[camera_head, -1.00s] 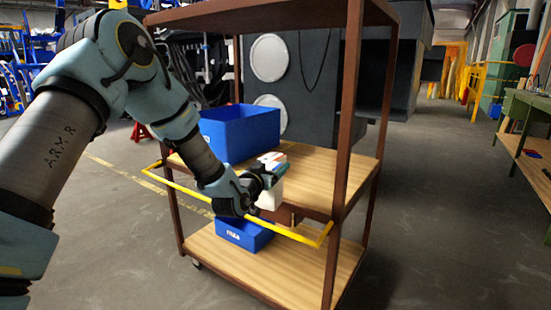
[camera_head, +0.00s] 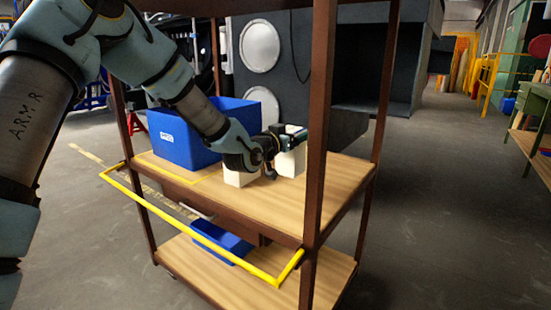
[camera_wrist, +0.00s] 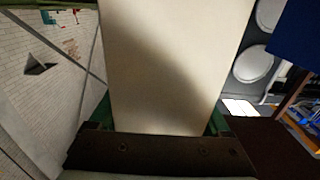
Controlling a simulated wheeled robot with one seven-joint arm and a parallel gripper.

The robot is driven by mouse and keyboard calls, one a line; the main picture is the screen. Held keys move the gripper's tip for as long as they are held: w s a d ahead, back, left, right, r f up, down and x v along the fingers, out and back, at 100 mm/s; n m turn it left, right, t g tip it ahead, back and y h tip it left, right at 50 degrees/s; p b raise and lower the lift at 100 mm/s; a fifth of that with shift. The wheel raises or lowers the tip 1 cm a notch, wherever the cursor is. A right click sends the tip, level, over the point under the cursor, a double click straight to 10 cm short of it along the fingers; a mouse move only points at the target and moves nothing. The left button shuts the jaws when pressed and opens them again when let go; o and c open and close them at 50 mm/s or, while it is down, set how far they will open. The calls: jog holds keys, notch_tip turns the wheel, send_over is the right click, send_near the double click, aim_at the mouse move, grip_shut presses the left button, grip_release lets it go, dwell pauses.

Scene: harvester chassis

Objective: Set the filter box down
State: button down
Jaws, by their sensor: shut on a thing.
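My gripper (camera_head: 288,137) is over the cart's upper wooden shelf (camera_head: 330,190), shut on a cream-white filter box (camera_head: 291,162). In the wrist view the filter box (camera_wrist: 172,65) fills the middle, between the green fingers (camera_wrist: 160,122). A second cream-white block (camera_head: 240,179) shows on the shelf below my wrist, its top hidden by the arm.
A blue bin (camera_head: 180,140) stands on the shelf, left of my gripper. A brown post (camera_head: 318,120) rises at the front right corner. A yellow rail (camera_head: 190,228) runs along the front. Another blue bin (camera_head: 222,240) is on the lower shelf. The upper shelf's right part is clear.

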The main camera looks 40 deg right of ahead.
aim_at(284, 164)
jog(key=shift+f, duration=3.9)
grip_release()
jog(key=shift+f, duration=0.15)
jog(key=b+v, duration=0.1)
jog(key=v, duration=1.1)
jog(key=shift+a, duration=0.1)
